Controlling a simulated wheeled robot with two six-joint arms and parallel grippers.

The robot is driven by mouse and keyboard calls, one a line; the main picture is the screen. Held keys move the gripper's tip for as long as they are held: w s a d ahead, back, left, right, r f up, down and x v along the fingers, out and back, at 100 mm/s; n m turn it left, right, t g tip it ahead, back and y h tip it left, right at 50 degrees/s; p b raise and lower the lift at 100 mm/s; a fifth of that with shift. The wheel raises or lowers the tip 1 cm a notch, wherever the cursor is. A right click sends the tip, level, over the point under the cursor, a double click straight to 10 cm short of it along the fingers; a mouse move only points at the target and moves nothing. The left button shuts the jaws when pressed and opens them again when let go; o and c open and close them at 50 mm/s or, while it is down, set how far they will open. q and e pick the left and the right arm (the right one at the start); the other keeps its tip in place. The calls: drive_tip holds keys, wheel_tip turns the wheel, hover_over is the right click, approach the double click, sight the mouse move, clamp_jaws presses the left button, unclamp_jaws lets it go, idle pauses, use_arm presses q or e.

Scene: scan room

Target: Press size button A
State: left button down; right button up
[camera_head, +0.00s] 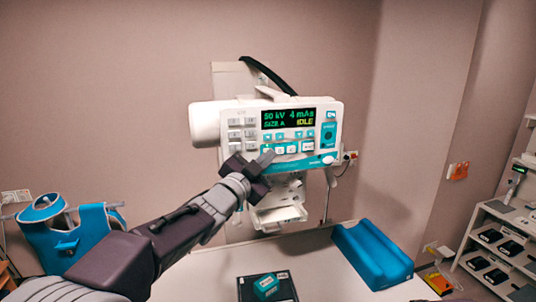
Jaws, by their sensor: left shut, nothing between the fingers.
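The control panel (322,159) is a white unit with a teal lower band, mounted on the wall stand. Its screen (289,117) reads 50 kV, 4 mAs, SIZE A and IDLE in green and yellow. Teal and white buttons (293,149) sit below the screen; their labels are too small to tell which is size button A. My left gripper (267,158) is shut and empty, with its tips at the lower left of this button row. It covers part of the panel's lower edge; I cannot tell whether it touches a button. My right gripper is not in view.
A table (205,279) below holds a dark plate (246,290) with a teal block (266,286) and a blue wedge cushion (372,256). A blue vest (66,234) is at left. A shelf cart (490,237) stands at right.

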use_arm(q)
drive_tip(key=shift+s+d+f+b, duration=0.15)
drive_tip(key=shift+s+b, duration=0.2)
drive_tip(key=shift+s, duration=0.25)
drive_tip(key=s+b, duration=0.1)
drive_tip(key=s+d+b, duration=0.1)
drive_tip(key=s, duration=0.1)
drive_tip(key=s+b, duration=0.1)
drive_tip(key=shift+s+d, duration=0.3)
drive_tip(key=shift+s, duration=0.05)
drive_tip(key=shift+b, duration=0.3)
